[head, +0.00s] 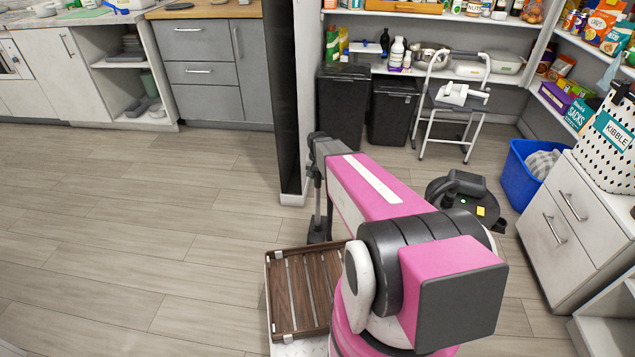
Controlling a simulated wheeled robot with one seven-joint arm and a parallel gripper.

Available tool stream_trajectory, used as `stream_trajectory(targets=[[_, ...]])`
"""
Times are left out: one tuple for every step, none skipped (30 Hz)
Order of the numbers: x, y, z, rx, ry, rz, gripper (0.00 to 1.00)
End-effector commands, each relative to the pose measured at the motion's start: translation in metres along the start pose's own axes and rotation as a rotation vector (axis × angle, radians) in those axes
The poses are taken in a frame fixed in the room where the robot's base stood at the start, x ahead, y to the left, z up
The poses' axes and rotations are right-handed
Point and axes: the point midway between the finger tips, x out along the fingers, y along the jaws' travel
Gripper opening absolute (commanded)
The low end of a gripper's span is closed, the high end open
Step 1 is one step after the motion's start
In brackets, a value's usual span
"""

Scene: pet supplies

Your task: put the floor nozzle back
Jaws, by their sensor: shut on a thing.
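My arm reaches forward and my gripper (317,206) points down beside the end of the dark wall. It is shut on a dark grey piece that looks like the floor nozzle (318,233), close to the floor; its exact height above the floor is hard to tell. The fingers are small and partly merged with the dark piece. A round black vacuum cleaner (468,196) with a handle and a yellow patch stands on the floor to the right, partly hidden behind my arm.
A slatted wooden tray (298,292) is in front of my body. A step stool (452,110) and two black bins (391,110) stand by the pantry shelves. A blue tub (526,172) and white drawers (567,228) are at the right. The floor at left is clear.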

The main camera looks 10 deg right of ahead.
Motion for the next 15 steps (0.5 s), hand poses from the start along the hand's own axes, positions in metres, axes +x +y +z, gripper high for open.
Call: stream_trajectory(targets=[[0.003, 0.0, 0.0, 0.0, -0.001, 0.0, 0.05], [0.006, 0.0, 0.0, 0.0, -0.001, 0.0, 0.05], [0.011, 0.0, 0.0, 0.0, -0.001, 0.0, 0.05], [0.014, -0.001, 0.0, 0.0, -0.001, 0.0, 0.05], [0.018, -0.001, 0.0, 0.0, -0.001, 0.0, 0.05], [0.024, -0.001, -0.001, 0.0, -0.001, 0.0, 0.05], [0.028, -0.001, -0.001, 0.0, -0.001, 0.0, 0.05], [0.031, -0.001, 0.0, 0.0, -0.001, 0.0, 0.05], [0.035, -0.001, 0.0, 0.0, -0.001, 0.0, 0.05], [0.036, -0.001, 0.0, 0.0, -0.001, 0.0, 0.05], [0.037, 0.0, 0.0, 0.0, 0.0, 0.0, 0.05], [0.037, 0.0, 0.0, 0.0, 0.0, 0.0, 0.05], [0.037, 0.0, 0.0, 0.0, 0.0, 0.0, 0.05], [0.037, 0.0, 0.001, 0.0, 0.0, 0.0, 0.05], [0.037, 0.0, 0.001, 0.0, 0.0, 0.0, 0.05]])
